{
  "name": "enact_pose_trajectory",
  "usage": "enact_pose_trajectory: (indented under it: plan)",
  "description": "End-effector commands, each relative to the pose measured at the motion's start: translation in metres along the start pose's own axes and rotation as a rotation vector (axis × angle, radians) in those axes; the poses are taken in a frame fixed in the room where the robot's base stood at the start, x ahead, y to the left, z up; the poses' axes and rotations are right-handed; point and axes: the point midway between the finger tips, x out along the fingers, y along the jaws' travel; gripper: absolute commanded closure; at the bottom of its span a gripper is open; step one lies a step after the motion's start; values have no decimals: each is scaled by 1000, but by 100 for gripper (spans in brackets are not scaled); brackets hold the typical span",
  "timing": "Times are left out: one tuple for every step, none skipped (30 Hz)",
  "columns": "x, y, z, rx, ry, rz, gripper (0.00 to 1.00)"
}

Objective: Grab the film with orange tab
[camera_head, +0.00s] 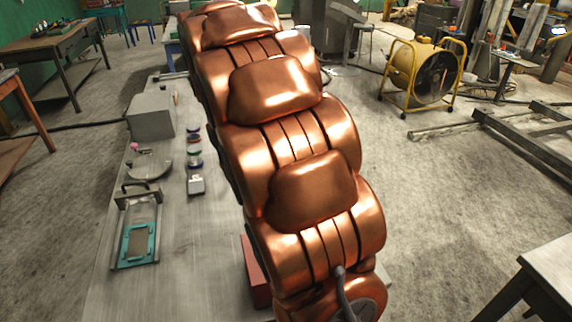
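My large copper-coloured arm runs down the middle of the view and covers much of the grey bench (200,250). My gripper does not show. I cannot make out a film with an orange tab. A teal frame with a brownish-grey sheet (138,242) lies flat in a dark metal holder (117,228) at the bench's left side. Several small round items (195,158) stand in a row left of my arm, too small to identify. A small grey block (196,186) lies just in front of them.
A grey box (152,114) and a round grey plate (150,168) with a small pink thing (134,147) are on the bench. A red box (257,272) is partly hidden by my arm. A yellow fan (420,72) stands on the floor at right.

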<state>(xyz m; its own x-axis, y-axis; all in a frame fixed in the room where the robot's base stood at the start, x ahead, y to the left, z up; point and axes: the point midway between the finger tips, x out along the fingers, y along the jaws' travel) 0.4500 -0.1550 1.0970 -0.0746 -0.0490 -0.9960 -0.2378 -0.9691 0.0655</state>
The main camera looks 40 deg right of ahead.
Motion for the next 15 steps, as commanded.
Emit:
enact_pose_trajectory:
  plan:
    - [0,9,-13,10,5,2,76]
    - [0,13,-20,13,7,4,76]
    - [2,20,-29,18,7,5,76]
    - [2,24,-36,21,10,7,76]
    - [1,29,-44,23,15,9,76]
    - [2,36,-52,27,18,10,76]
    - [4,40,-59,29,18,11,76]
    - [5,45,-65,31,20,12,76]
    - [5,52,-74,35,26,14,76]
    - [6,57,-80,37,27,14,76]
    - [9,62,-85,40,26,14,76]
    - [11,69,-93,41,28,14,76]
    - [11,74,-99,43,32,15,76]
    - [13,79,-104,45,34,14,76]
    - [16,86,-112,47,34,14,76]
